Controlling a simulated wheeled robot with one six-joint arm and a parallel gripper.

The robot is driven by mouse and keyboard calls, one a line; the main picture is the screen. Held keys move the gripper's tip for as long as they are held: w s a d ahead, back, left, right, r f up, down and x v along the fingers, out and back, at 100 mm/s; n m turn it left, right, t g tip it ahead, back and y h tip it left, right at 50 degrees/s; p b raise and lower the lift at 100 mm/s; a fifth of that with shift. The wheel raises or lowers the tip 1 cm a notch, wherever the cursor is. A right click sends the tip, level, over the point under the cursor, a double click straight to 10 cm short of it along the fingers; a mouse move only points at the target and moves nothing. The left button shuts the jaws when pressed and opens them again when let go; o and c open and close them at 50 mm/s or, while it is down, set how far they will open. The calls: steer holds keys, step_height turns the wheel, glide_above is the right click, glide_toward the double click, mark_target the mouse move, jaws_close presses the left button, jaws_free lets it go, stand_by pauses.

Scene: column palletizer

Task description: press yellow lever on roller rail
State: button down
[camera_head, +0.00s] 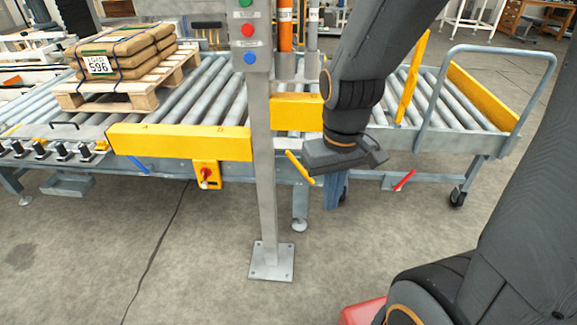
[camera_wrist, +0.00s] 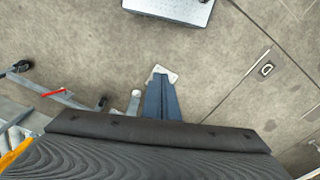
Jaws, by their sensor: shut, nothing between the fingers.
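The yellow lever (camera_head: 300,168) is a short slanted bar below the front side of the roller rail (camera_head: 225,165), just right of the grey post in the head view. My gripper (camera_head: 334,204) points down just right of the lever, in front of the rail, with a small gap visible in the picture. Its blue-grey fingers are together and empty; they also show in the wrist view (camera_wrist: 160,80). I cannot tell the depth between fingers and lever. I cannot make out the yellow lever in the wrist view.
A grey post (camera_head: 263,175) with buttons stands close left of the lever. A red lever (camera_head: 404,180) hangs under the rail to the right. A pallet (camera_head: 130,90) with sacks rests on the rollers at left. Floor in front is mostly open.

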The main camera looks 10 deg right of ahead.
mark_target(301, 168)
steer(key=w+f+n+t+b, duration=0.4)
steer(key=w+f+n+b, duration=0.4)
steer(key=w+b, duration=0.3)
steer(key=w+f+n+t+y+b, duration=0.1)
steer(key=w+f+n+t+b, duration=0.4)
steer(key=w+f+n+b, duration=0.3)
steer(key=w+f+n+t+y+b, duration=0.1)
steer(key=w+f+n+t+b, duration=0.3)
steer(key=w+f+n+b, duration=0.5)
steer(key=w+f+b, duration=0.1)
steer(key=w+b, duration=0.6)
steer(key=b, duration=0.2)
steer(key=shift+w+f+t, duration=0.15)
steer(key=shift+f+t, duration=0.2)
steer(key=shift+t, duration=0.05)
steer(key=shift+a, duration=0.1)
steer(key=shift+w, duration=0.1)
steer(key=b+x, duration=0.4)
steer(key=x, duration=0.6)
steer(key=shift+s+d+r+b, duration=0.1)
steer(key=shift+d+r+b, duration=0.3)
steer(key=shift+d+r, duration=0.35)
steer(key=shift+s+d+r+b, duration=0.15)
steer(key=shift+d+r+b, duration=0.25)
steer(key=shift+d, duration=0.55)
